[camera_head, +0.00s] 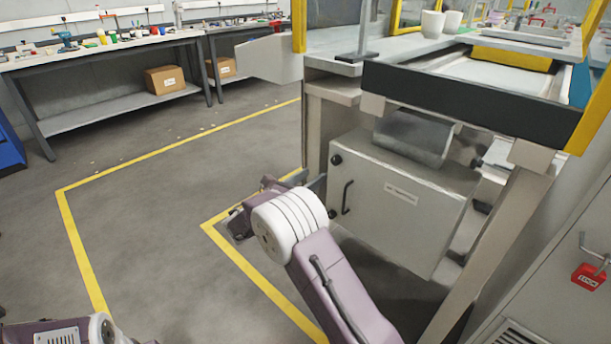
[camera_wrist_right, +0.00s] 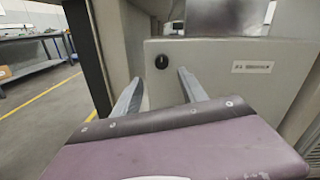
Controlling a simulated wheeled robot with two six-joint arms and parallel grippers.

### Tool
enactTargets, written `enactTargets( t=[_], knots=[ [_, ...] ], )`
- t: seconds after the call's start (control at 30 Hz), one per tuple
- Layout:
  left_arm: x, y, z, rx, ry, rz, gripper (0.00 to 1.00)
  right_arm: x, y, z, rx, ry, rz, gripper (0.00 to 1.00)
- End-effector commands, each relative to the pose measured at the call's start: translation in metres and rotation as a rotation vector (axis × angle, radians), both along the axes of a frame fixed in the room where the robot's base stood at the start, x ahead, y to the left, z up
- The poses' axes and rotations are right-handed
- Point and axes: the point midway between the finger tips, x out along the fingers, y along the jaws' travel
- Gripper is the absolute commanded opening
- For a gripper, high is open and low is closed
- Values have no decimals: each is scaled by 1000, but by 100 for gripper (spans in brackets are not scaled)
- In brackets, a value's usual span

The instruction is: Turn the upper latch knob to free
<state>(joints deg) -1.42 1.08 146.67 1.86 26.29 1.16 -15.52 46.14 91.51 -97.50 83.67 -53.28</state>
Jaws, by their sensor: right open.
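A grey latched cabinet (camera_head: 398,200) stands under the workbench. Its upper latch knob (camera_head: 336,159) is a round black knob at the door's upper left. A lower black knob (camera_head: 332,213) sits below it, beside a black bar handle (camera_head: 346,197). My right gripper (camera_head: 308,182) is just left of the door, partly hidden by its own wrist. In the right wrist view, its two fingers (camera_wrist_right: 157,84) are apart and empty. The upper knob (camera_wrist_right: 161,61) appears between and slightly beyond the fingertips, with no visible contact. My left gripper is out of view.
The bench's black front edge (camera_head: 460,95) overhangs the cabinet, and a bench leg (camera_head: 315,135) stands left of the door. A red padlock (camera_head: 588,276) hangs at the right. The floor (camera_head: 150,225) at left is open, with yellow lines.

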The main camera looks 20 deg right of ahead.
Motion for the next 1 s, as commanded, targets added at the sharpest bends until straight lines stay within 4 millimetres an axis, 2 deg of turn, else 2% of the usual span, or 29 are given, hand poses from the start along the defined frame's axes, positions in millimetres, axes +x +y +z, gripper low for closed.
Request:
enactTargets(
  t=[0.13, 0.4, 0.5, 0.63, 0.87, 1.0],
  knots=[
    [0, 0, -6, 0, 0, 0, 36, 4, -12, -2, 5, -2, -4, 50],
    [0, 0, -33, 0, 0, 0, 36, 27, -63, -3, 6, -3, -5, 50],
    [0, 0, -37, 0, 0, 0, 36, 34, -75, -2, 6, -3, -4, 50],
    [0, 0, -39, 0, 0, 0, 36, 37, -82, 0, 7, 0, -1, 50],
    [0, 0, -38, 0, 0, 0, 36, 38, -83, 1, 7, 0, -1, 50],
    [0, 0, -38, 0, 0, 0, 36, 38, -83, 1, 7, 0, -1, 11]
  ],
)
